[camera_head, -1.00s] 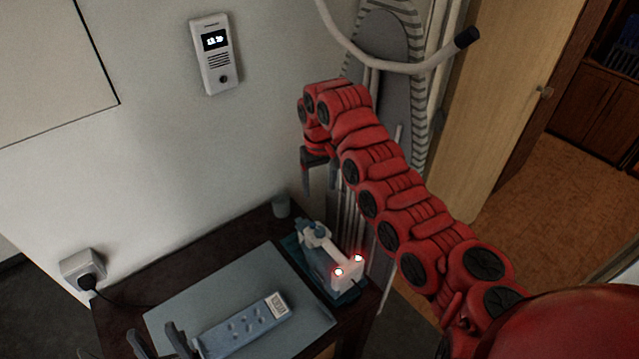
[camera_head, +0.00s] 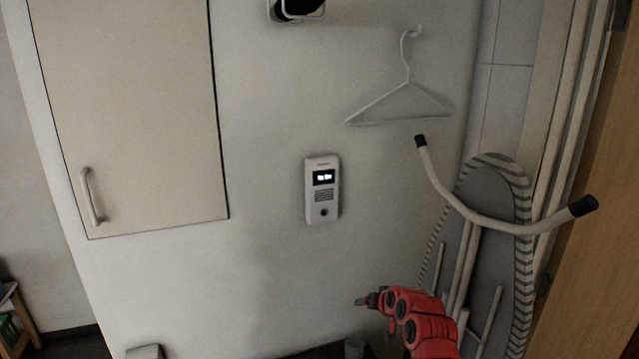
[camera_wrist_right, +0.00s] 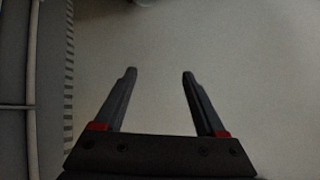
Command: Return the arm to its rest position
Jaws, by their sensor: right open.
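My right arm (camera_head: 428,325) is red and comes in at the bottom right of the head view. Its gripper (camera_head: 366,301) sits at the arm's end, in front of the pale wall and left of the ironing board. In the right wrist view the same gripper (camera_wrist_right: 158,78) has its two dark fingers well apart, with nothing between them and plain wall beyond. My left gripper does not show in the head view.
An ironing board (camera_head: 505,255) leans at the right, with a curved white tube (camera_head: 500,222) in front. A wall intercom (camera_head: 322,188), a white hanger (camera_head: 405,105) and a cabinet door (camera_head: 130,115) are on the wall. The wall around my gripper is bare.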

